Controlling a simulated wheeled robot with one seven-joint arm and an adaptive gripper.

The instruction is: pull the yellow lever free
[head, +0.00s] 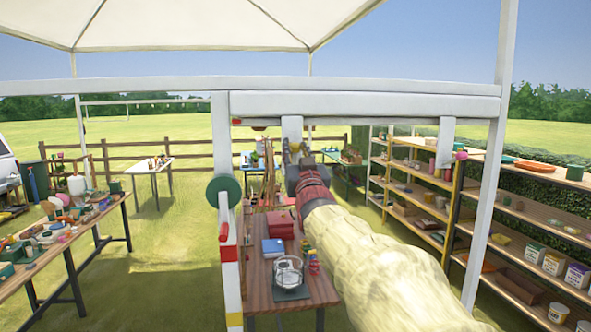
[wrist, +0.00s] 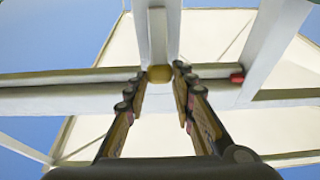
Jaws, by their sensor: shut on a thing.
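The yellow lever shows in the wrist view as a small rounded yellow end (wrist: 159,75) at the bottom of a white upright under the canopy frame. My gripper (wrist: 160,71) is shut on it, with one fingertip on each side. In the head view my gripper (head: 294,151) is raised to the short white upright (head: 292,131) that hangs from the white beam. The lever cannot be made out clearly there, as my gripper and arm cover that spot.
A white beam (head: 365,104) runs just above my gripper. A white post with a green disc (head: 224,192) and a red handle (head: 223,232) stands to the left. Below is a wooden table (head: 258,290) with a wire basket (head: 288,270). Shelves (head: 420,190) stand at right.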

